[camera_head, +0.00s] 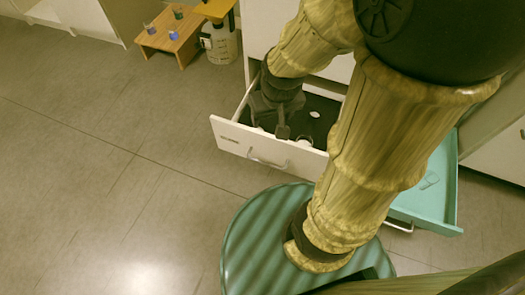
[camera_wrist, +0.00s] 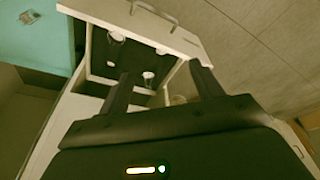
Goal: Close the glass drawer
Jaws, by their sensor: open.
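The white drawer (camera_head: 235,143) is pulled out from the white cabinet, with a bar handle and a small dark label on its front. It also shows in the wrist view (camera_wrist: 185,40), with its handle at the top. Several small pale items, some like glasses (camera_wrist: 148,77), stand on its dark floor. My gripper (camera_head: 283,130) is over the drawer's interior, behind the front panel. In the wrist view my gripper (camera_wrist: 162,70) has its two fingers spread, with nothing held between them. Whether the fingers touch the drawer is unclear. My arm hides the drawer's right part.
A teal drawer (camera_head: 446,200), also open, is to the right with a small clear item inside. A small wooden stand (camera_head: 165,38) with little bottles and a larger bottle (camera_head: 219,45) stand at the back left. The floor (camera_head: 100,190) left of the white drawer is clear.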

